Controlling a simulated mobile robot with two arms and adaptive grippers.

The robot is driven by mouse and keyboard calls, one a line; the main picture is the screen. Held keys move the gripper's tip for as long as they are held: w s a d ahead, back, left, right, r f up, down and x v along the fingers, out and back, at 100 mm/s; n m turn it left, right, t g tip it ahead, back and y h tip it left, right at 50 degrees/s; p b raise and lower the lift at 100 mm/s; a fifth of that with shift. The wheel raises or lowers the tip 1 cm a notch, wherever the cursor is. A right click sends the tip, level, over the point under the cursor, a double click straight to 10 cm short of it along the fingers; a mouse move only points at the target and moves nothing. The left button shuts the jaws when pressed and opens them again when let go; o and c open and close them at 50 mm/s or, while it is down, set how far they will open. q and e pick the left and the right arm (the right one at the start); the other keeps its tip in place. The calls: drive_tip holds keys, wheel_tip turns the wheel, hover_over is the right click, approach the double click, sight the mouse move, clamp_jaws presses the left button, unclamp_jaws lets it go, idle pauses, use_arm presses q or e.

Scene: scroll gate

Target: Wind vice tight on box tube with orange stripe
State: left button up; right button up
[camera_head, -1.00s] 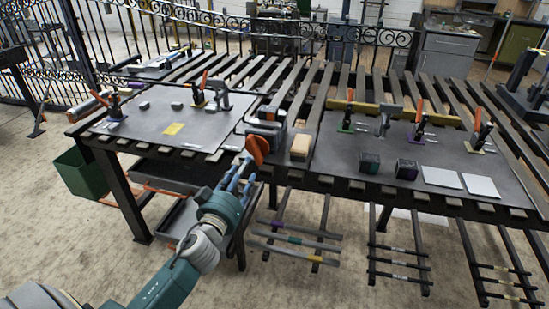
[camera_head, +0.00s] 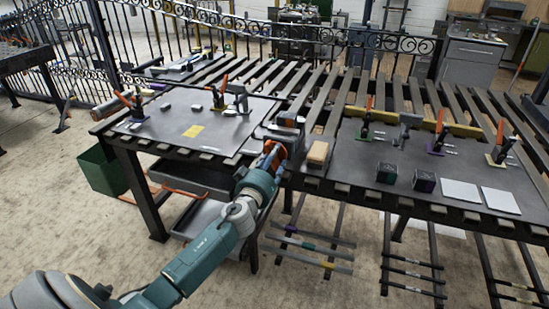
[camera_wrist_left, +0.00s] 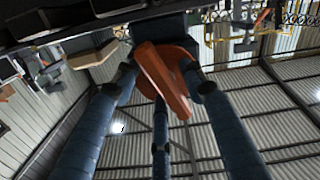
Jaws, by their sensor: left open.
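The vice (camera_head: 284,130) stands at the table's front edge, near the middle, with an orange handwheel (camera_head: 275,153) facing me. My left gripper (camera_head: 267,163) is at the handwheel, its fingers open. In the left wrist view the orange handwheel (camera_wrist_left: 165,80) sits between the spread blue fingers; I cannot tell whether they touch it. Several tubes lie on a low rack under the table; one (camera_head: 311,261) carries a yellow-orange stripe (camera_head: 328,266). I cannot make out whether a tube is in the vice jaws. My right gripper is not in view.
A tan block (camera_head: 318,152) sits just right of the vice. Dark plates with upright clamps (camera_head: 366,125) lie on both sides. Two small dark cubes (camera_head: 387,173) and two pale plates (camera_head: 461,191) are further right.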

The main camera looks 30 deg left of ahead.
use_arm(q)
drive_tip(key=c, duration=0.3)
clamp_jaws()
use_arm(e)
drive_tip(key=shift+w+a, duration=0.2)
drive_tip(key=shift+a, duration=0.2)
use_arm(q)
drive_tip(key=shift+m, duration=0.3)
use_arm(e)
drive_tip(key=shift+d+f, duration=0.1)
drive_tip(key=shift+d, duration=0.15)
